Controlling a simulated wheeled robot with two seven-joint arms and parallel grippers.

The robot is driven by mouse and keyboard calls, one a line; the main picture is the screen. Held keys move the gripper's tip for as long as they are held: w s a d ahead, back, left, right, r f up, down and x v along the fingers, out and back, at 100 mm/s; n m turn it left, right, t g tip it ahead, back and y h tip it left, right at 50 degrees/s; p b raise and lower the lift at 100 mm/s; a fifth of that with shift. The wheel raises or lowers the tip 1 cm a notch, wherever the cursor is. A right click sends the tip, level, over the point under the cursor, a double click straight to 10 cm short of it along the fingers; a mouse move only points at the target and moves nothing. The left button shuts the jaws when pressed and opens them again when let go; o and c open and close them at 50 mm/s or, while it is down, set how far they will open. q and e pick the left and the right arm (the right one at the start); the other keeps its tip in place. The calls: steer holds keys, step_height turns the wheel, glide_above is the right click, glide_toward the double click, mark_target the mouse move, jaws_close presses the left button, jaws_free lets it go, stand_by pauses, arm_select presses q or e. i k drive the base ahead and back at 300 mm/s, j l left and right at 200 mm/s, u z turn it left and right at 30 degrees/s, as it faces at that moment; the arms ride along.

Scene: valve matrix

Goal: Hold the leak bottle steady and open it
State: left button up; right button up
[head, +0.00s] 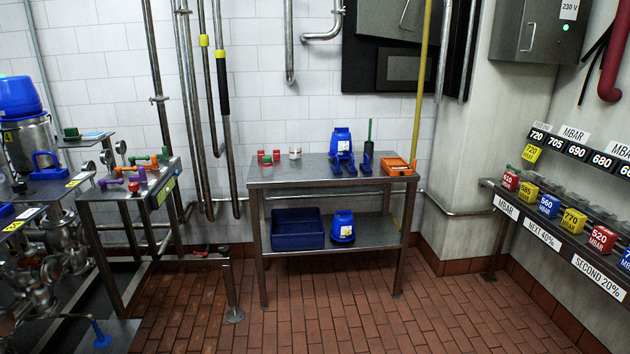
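No label reading leak bottle can be made out. On the steel table (262,181) against the back wall stands a blue container (341,141) with a white band. A small white jar with a reddish lid (295,153) stands left of it. A slim dark green upright piece (369,137) rises from a blue item (367,160) on the right. Another blue container (343,227) stands on the lower shelf. I cannot tell which of these is the leak bottle, nor whether any is open. Neither of my grippers shows in the head view.
Small red items (265,157) and an orange tray (398,166) share the tabletop. A blue bin (297,230) sits on the lower shelf. A valve stand (150,186) is at left, and a rack of coloured weights (549,206) at right. The tiled floor (330,315) in front is clear.

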mark_target(266, 167)
steer(key=i+z, duration=0.15)
steer(key=i, duration=1.55)
steer(key=i+l+u, duration=0.15)
steer(key=i+u, duration=0.25)
steer(key=i, duration=0.15)
steer(key=i+l+u, duration=0.35)
steer(key=i, duration=0.15)
steer(key=i+l+u, duration=0.8)
steer(key=l, duration=0.25)
steer(key=i, duration=0.1)
